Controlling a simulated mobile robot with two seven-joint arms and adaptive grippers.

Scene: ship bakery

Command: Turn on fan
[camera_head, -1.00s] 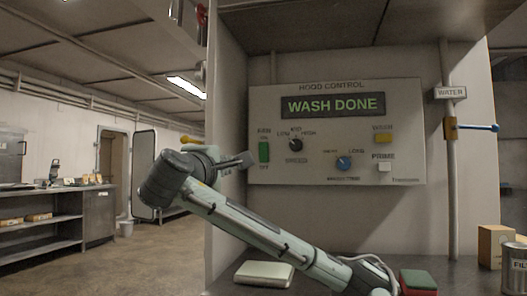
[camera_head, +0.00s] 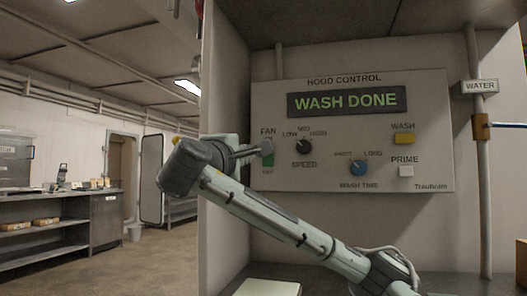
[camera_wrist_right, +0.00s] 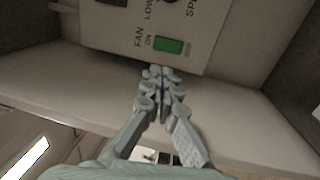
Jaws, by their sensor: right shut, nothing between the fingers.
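The hood control panel (camera_head: 430,140) is upright on the back wall, and its display reads WASH DONE. In the right wrist view the shut fingertips (camera_wrist_right: 160,72) are close to the green switch (camera_wrist_right: 168,45), which shows beside the ON label. I cannot tell whether they touch it. My left gripper is not in view.
The speed knob (camera_head: 304,147), blue wash time knob (camera_head: 358,168), yellow wash button (camera_head: 404,138) and white prime button (camera_head: 406,171) are right of the switch. A water pipe (camera_head: 484,190) with a blue-handled valve stands at right. A pale flat object (camera_head: 268,288) lies on the counter below.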

